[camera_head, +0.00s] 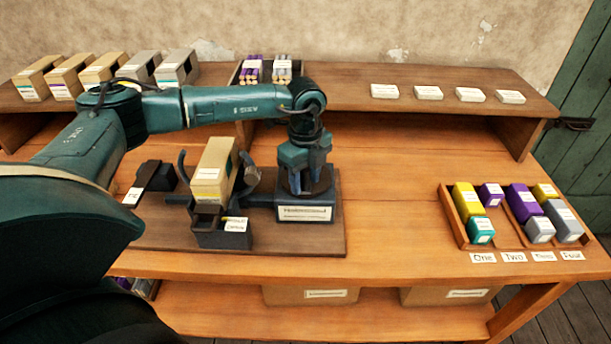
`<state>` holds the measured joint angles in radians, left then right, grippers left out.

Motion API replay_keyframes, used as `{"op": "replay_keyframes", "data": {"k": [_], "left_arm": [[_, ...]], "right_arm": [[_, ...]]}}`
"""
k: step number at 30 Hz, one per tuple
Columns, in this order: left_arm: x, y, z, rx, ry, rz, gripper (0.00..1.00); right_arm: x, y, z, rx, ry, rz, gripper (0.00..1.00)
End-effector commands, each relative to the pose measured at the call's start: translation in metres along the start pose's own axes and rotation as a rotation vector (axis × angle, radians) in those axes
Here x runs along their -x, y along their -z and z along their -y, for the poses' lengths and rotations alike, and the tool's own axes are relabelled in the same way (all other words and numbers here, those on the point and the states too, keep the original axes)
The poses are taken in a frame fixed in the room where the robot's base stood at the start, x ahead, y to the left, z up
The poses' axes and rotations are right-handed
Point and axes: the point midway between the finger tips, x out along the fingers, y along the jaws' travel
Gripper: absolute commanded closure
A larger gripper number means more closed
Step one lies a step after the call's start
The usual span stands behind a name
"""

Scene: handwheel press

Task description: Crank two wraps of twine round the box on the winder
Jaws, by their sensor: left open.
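The winder stands on a dark board (160,236) at the left of the bench. A tan box (212,175) with white labels sits upright, slightly tilted, in its cradle between dark curved arms. To the right is a dark labelled base (305,213) with a dark round part on top, perhaps the crank's wheel. My left gripper (305,187) points down over this base, its fingers open at the round part. Whether they touch it or straddle a handle is hidden. I cannot make out twine on the box. My right gripper is out of view.
A divided wooden tray (452,221) of coloured boxes stands at the right, above labels One to Four. The back shelf (350,80) holds several tan and grey cartons (104,69), bundled rolls (252,68) and white cards (428,92). The bench's middle is clear.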

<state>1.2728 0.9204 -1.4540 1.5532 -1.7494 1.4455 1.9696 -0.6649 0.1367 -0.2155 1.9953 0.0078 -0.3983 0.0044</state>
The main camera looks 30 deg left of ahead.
Motion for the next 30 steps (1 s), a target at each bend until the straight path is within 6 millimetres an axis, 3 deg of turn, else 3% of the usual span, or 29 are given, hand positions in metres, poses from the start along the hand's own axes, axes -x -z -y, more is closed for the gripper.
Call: {"op": "replay_keyframes", "data": {"k": [10,25,30], "left_arm": [[-0.0039,0.0001,0.0000,-0.001,0.000,0.000,0.59],[-0.0035,0.0004,0.0001,-0.001,0.000,0.000,1.00],[-0.0035,0.0002,-0.0001,-0.005,0.000,-0.001,1.00]], "right_arm": [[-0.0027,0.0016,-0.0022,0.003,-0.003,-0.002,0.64],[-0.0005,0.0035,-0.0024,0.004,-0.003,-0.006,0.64],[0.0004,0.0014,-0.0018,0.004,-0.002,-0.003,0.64]]}}
